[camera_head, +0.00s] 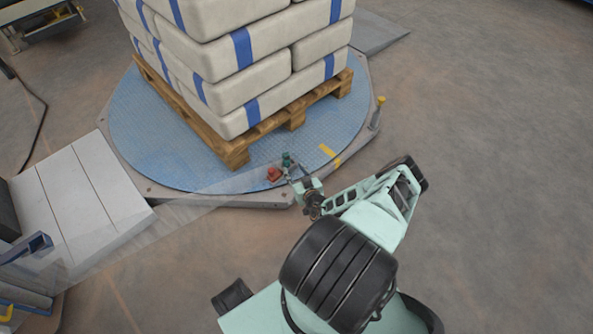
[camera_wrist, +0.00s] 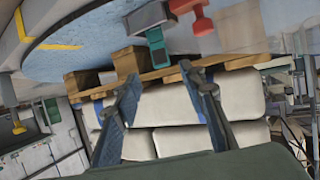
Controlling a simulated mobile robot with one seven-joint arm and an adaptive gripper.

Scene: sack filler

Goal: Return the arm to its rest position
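My gripper (camera_head: 297,180) is low over the near edge of the blue turntable, at the end of my pale green arm. In the wrist view my gripper (camera_wrist: 160,75) has its two fingers spread apart, with nothing held between them. A green fitting (camera_head: 287,160) and a red fitting (camera_head: 273,174) are just beyond the gripper in the head view. The wrist view also shows the green fitting (camera_wrist: 156,48) and the red fitting (camera_wrist: 203,26) above the fingertips, apart from them. My arm reaches forward from my base.
Blue-striped sacks (camera_head: 225,65) are stacked on a wooden pallet (camera_head: 235,152) on the turntable (camera_head: 130,130). A translucent strip (camera_head: 180,220) crosses from lower left towards the gripper. Grey panels (camera_head: 80,200) lie left. A yellow-topped post (camera_head: 379,108) stands right. Floor at right is clear.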

